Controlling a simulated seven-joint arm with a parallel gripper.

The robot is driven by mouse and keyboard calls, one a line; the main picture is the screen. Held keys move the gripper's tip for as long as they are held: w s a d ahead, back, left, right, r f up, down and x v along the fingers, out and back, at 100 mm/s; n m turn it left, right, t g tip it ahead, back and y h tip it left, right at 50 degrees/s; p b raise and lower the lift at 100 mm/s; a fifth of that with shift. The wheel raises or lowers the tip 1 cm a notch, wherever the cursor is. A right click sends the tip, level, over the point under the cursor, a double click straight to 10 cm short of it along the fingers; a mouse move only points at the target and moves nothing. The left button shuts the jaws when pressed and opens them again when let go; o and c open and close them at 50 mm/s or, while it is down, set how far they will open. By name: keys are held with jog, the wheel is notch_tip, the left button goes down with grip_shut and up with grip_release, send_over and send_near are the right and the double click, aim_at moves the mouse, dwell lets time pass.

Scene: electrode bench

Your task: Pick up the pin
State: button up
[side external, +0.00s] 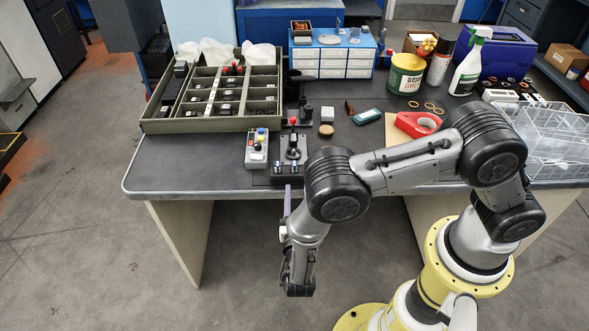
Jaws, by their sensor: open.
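I cannot make out for sure which thing is the pin; at this size no single pin stands out. A dark fixture (291,152) with an upright post and a red tip stands near the front edge of the bench. My gripper (299,290) hangs low in front of the bench's front edge, pointing down, apart from everything on the bench. Its jaws are open, and I see nothing between them. My arm hides part of the bench top to the right of the fixture.
A grey control box (256,150) with coloured buttons stands left of the fixture. A compartment tray (157,126), a blue drawer unit (331,54), a green tub (406,74), a spray bottle (469,68), red tape (418,124) and clear bins (556,130) fill the bench. Its front left is clear.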

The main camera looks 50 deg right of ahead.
aim_at(295, 171)
jog(key=x, duration=1.3)
jog(key=shift+w+a+f, duration=0.1)
jog(key=shift+w, duration=0.2)
jog(key=shift+c, duration=0.4)
grip_shut()
